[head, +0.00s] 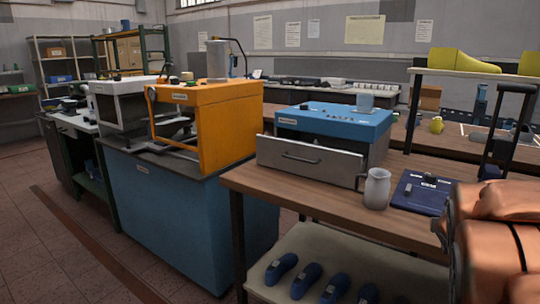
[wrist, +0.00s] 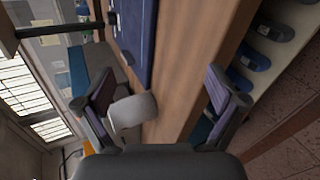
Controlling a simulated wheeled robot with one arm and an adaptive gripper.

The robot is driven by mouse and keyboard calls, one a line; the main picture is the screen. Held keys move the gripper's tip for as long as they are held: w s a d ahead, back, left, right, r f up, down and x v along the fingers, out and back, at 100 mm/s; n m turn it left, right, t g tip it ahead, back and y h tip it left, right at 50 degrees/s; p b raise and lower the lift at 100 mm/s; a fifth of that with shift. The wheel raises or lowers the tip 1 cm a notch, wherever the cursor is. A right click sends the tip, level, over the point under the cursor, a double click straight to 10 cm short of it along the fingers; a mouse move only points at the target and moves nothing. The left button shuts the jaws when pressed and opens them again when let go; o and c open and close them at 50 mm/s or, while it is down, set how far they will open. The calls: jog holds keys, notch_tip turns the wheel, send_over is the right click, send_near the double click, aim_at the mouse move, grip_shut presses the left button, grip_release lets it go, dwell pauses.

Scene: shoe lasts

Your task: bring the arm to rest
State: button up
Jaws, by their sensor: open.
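My gripper (wrist: 158,80) shows in the wrist view with its two dark fingers spread wide apart and nothing held between them. In that sideways-turned view, the wooden tabletop edge and a pale jug (wrist: 136,110) appear beyond the fingers. My copper-coloured arm (head: 500,245) fills the lower right of the head view, over the right end of the wooden bench (head: 290,195). My gripper cannot be made out clearly in the head view. The jug (head: 377,188) stands upright on the bench, left of my arm.
A dark blue tray (head: 425,190) lies beside the jug. A blue-topped machine with a grey drawer (head: 310,162) stands behind. Blue shoe lasts (head: 306,280) sit on the shelf below. An orange machine (head: 215,120) stands on a blue cabinet. Floor at left is clear.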

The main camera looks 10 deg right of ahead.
jog(key=s+a+f+m+g+y+b, duration=0.3)
jog(key=s+a+f+m+g, duration=0.5)
jog(key=s+a+f, duration=0.85)
jog(key=s+a+f+m+g+y, duration=0.2)
jog(key=s+a+m+g+y, duration=0.25)
jog(key=s+a, duration=0.95)
notch_tip(320, 180, up, 26)
jog(key=t+p, duration=0.1)
jog(key=p, duration=2.2)
jog(key=shift+w+a+n+p, duration=0.2)
jog(key=shift+a+n+p, duration=0.15)
jog(key=shift+a+p, duration=0.05)
